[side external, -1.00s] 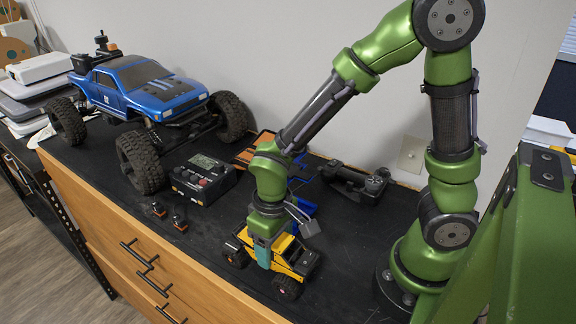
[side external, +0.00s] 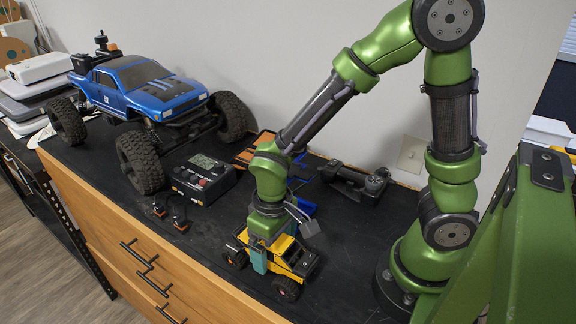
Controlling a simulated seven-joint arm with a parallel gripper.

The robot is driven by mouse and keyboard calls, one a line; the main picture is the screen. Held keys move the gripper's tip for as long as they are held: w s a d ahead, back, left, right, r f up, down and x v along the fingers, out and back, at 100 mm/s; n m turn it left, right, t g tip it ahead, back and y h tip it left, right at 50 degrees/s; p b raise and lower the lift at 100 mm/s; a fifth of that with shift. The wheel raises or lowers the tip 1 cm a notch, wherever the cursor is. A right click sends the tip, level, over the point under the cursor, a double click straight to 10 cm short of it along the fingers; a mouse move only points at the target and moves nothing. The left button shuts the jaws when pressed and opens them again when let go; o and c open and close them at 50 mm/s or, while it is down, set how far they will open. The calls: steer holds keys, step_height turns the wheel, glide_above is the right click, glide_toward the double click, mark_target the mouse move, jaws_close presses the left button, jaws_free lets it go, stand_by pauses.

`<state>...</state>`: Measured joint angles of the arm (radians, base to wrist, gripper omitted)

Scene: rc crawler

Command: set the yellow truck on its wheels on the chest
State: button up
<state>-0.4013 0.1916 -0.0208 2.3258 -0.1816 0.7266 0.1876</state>
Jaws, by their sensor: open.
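The small yellow truck (side external: 287,257) with black wheels stands upright on its wheels on the black top of the wooden chest (side external: 330,278), near the front edge. My gripper (side external: 268,258) points down over the truck, with its teal fingers apart at the truck's body. The fingers are open around or beside the cab; the arm hides part of the truck, so I cannot tell whether they touch it.
A large blue crawler (side external: 147,89) stands at the back left. A black charger (side external: 203,178) with a display lies left of my gripper, with small connectors (side external: 169,214) before it. A black device (side external: 354,182) lies behind. The chest top right of the truck is clear.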

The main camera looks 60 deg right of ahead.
step_height(320, 180, up, 16)
steer(key=shift+r, duration=0.2)
steer(key=s+d+r+m+t+y, duration=0.2)
steer(key=s+d+r+m+t, duration=0.1)
steer(key=d+t, duration=0.4)
steer(key=shift+s+d+m, duration=0.2)
steer(key=shift+m, duration=0.3)
stand_by(0.8)
